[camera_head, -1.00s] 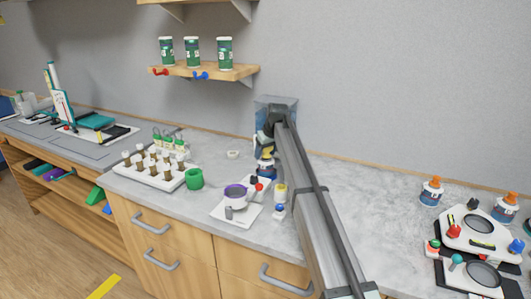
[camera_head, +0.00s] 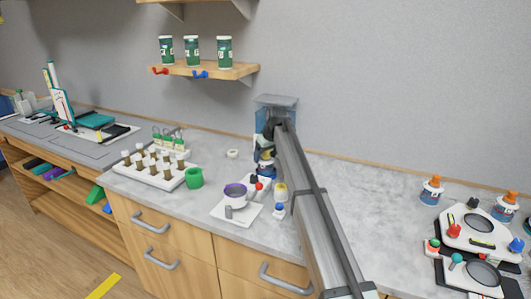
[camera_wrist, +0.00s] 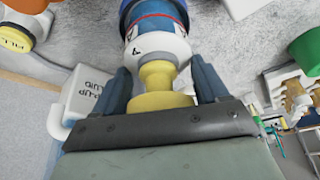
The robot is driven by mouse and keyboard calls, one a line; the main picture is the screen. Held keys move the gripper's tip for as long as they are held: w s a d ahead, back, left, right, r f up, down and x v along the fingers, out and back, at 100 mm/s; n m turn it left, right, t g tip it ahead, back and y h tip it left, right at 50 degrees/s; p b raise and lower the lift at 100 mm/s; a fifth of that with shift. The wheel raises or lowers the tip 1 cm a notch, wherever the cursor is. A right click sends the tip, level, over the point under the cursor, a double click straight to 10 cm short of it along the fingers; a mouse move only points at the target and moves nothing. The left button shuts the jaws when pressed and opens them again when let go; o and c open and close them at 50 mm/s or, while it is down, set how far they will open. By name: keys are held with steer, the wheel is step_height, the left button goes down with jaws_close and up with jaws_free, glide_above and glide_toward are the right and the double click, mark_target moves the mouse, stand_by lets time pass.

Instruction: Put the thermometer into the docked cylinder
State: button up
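My gripper (camera_wrist: 160,85) points down at the back of the counter. Its two blue fingers stand on either side of the yellow top (camera_wrist: 158,78) of a blue-and-white bottle (camera_wrist: 155,30). The yellow rim fills most of the gap, and I cannot tell whether the fingers press on it. In the head view this bottle (camera_head: 266,168) is upright below my gripper (camera_head: 266,148), partly covered. I cannot pick out the thermometer for certain. A tall white and teal stand (camera_head: 58,100) at the far left holds slim upright parts; I cannot tell whether one is the docked cylinder.
Small bottles (camera_head: 280,192) stand near the plate. White devices (camera_head: 475,230) sit at the right. A shelf (camera_head: 205,71) hangs above.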

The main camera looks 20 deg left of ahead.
steer(key=shift+o, duration=1.3)
steer(key=shift+r, duration=0.15)
steer(key=shift+r, duration=0.35)
steer(key=v, duration=1.2)
steer(key=shift+r, duration=0.25)
